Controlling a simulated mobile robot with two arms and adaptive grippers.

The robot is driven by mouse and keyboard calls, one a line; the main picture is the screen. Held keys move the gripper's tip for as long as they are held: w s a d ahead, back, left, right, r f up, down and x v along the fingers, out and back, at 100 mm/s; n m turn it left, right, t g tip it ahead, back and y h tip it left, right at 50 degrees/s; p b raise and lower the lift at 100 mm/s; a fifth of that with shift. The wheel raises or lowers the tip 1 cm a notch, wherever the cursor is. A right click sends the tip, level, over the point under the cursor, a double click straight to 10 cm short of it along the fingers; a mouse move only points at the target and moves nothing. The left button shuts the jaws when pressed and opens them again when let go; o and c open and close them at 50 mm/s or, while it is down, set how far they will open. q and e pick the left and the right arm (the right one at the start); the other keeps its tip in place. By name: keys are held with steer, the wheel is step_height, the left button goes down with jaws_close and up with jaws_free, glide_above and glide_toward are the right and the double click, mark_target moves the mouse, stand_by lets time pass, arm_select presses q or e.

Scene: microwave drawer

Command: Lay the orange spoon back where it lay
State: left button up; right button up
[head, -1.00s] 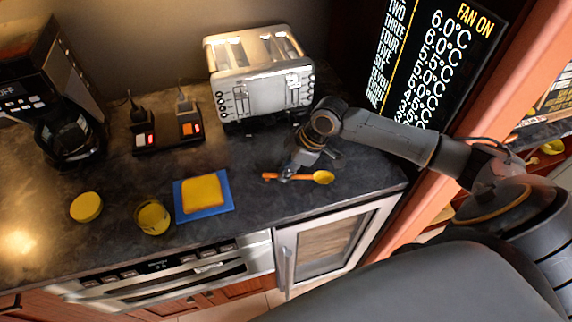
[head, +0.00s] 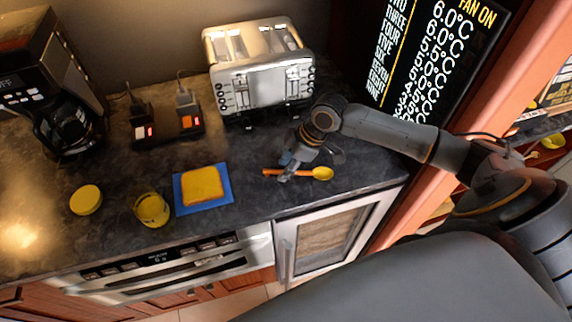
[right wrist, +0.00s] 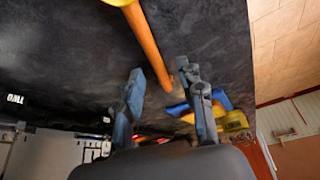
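The orange spoon lies on the dark countertop in the head view, its orange handle (head: 271,172) to the left and its yellow bowl (head: 322,173) to the right. My right gripper (head: 285,170) is low over the handle. In the right wrist view the two fingers of the gripper (right wrist: 163,76) stand apart, and the spoon's handle (right wrist: 145,40) runs into the gap between their tips. I see no finger closed on it; whether a finger touches it, I cannot tell. My left gripper is not in view.
A blue board with a yellow slice (head: 202,184) lies left of the spoon. A yellow cup (head: 152,210) and a yellow round lid (head: 86,199) are further left. A toaster (head: 258,75) stands behind. The counter's front edge is close to the spoon.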

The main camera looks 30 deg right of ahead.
steer(key=v, duration=1.2)
steer(key=s+a+f, duration=0.1)
steer(key=a+f, duration=0.1)
steer(key=s+a+f, duration=0.1)
steer(key=a+f, duration=0.1)
steer(key=s+a+f, duration=0.1)
steer(key=a+f, duration=0.1)
steer(key=shift+s+a+f, duration=0.1)
steer(key=shift+s+a, duration=0.25)
steer(key=shift+m+t, duration=0.3)
steer(key=shift+m, duration=0.3)
steer(key=s+a+f, duration=0.2)
steer(key=a, duration=0.1)
steer(key=s+a+f, duration=0.1)
steer(key=a, duration=0.1)
steer(key=shift+s+f, duration=0.25)
steer(key=shift+s, duration=0.1)
steer(key=s+d+f+m+h, duration=0.2)
steer(key=s+m+h, duration=0.1)
steer(key=s+m, duration=0.6)
steer(key=s+f+n+g+b, duration=0.1)
steer(key=s+f+b, duration=0.2)
steer(key=f, duration=2.7)
steer(key=s+d+f+g+h+b, duration=0.1)
steer(key=s+d+f+b, duration=0.2)
steer(key=s+f, duration=1.4)
step_height(320, 180, down, 2)
steer(key=shift+d+f, duration=0.1)
steer(key=shift+d, duration=0.2)
